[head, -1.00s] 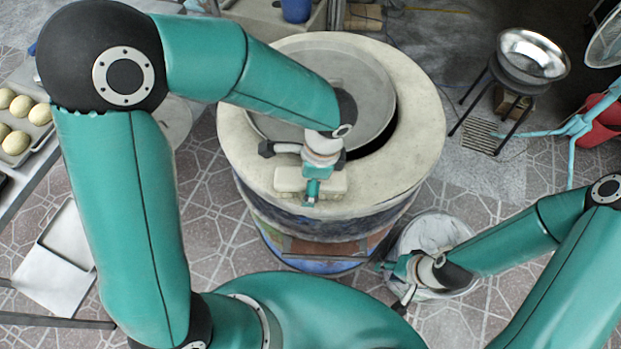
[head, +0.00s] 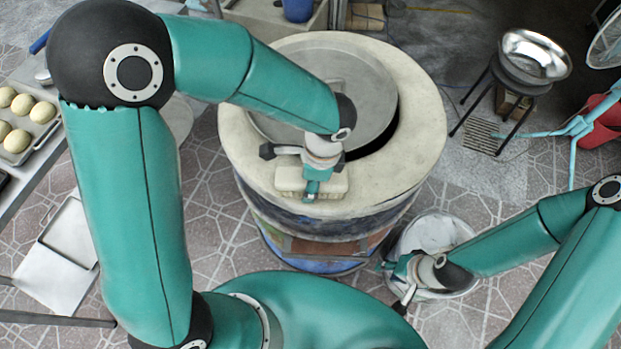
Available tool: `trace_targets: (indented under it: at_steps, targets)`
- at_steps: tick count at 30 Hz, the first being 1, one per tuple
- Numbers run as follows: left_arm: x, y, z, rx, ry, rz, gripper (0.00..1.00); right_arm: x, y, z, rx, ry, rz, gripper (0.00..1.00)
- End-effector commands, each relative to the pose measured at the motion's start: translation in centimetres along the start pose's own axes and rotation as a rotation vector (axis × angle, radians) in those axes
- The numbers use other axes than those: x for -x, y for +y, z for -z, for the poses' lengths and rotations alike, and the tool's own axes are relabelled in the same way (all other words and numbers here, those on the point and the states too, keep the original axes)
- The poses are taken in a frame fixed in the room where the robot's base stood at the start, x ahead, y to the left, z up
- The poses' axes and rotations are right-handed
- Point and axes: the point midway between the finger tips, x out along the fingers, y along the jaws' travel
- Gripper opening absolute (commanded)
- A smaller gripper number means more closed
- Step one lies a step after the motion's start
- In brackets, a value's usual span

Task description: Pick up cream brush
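The cream brush (head: 333,183), a pale block, is at the front rim of the round oven (head: 422,130). My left gripper (head: 312,187) is right over the brush, pointing down. One teal finger shows in front of the brush's near side; the other is hidden, so I cannot tell whether the grip is closed. I also cannot tell whether the brush rests on the rim or is just above it. My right gripper (head: 393,284) is open and empty, above the near left side of a pale bucket (head: 434,232).
A round metal lid (head: 345,75) covers most of the oven top. A steel bowl (head: 533,57) on a black stand is at the back right. A tray of dough balls (head: 40,135) is on the left table. Patterned floor lies around the oven.

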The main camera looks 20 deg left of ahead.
Motion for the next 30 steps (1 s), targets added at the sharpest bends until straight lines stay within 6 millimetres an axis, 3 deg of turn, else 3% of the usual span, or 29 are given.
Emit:
trace_targets:
  at_steps: [5, 11, 17, 24, 30]
  targets:
    - [0.6, -0.1, 0.0, 0.0, 0.001, 0.003, 0.07, 0.1, 0.0, 0.0, 0.0, 0.0, 0.0, 0.4]
    - [2.7, -0.1, -0.3, 0.0, 0.002, 0.004, 0.07, 0.2, -0.1, 0.0, 0.0, 0.0, 0.0, 0.4]
    - [7.1, -0.2, -0.9, 0.001, 0.006, 0.007, 0.07, 0.4, -0.1, 0.0, 0.0, 0.0, 0.0, 0.4]
    - [13.8, -0.1, -1.9, -0.001, 0.005, 0.006, 0.07, 0.6, -0.2, 0.0, 0.0, 0.0, 0.0, 0.4]
    - [17.8, -0.1, -2.5, -0.002, 0.003, 0.003, 0.07, 0.8, -0.3, 0.0, 0.0, 0.0, 0.0, 0.4]
